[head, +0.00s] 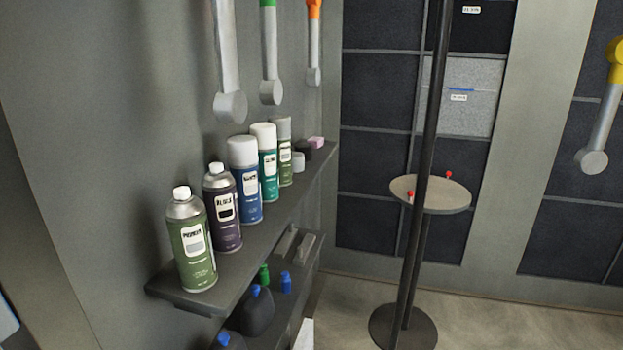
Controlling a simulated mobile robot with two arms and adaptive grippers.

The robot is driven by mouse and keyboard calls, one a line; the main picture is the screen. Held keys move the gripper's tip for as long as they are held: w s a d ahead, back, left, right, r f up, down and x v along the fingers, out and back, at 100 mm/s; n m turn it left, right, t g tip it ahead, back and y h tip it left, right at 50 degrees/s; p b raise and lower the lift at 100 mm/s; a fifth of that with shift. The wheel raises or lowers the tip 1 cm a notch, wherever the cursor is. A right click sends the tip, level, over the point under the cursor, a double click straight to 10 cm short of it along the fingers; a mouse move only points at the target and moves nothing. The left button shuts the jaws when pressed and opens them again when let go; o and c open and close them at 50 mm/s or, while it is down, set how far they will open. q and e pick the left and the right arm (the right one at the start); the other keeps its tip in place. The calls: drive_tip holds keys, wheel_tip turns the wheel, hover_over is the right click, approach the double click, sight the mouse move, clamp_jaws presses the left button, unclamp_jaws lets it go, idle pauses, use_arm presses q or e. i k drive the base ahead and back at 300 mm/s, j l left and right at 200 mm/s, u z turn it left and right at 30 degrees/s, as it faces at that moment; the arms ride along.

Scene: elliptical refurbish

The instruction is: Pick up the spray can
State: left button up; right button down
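Several spray cans stand upright in a row on a grey wall shelf in the head view. The nearest is a green can (192,243) with a silver top and white nozzle, close to the shelf's near end. Behind it stand a dark purple can (223,212), a blue can with a white cap (245,185), a teal can with a white cap (266,165) and an olive can with a grey cap (285,155). Neither of my grippers is in view.
The shelf (245,262) runs along the left wall. Dark bottles (257,312) with blue caps sit on a lower shelf. A small round table (432,199) with a black pole stands at the right. Metal bars (229,60) hang above the cans. Some floor is clear.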

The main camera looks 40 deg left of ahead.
sight(187, 222)
drive_tip(key=j+u, duration=0.1)
drive_tip(key=u, duration=0.85)
drive_tip(key=i+j+u, duration=0.1)
drive_tip(key=u, duration=0.85)
drive_tip(key=i+j, duration=0.05)
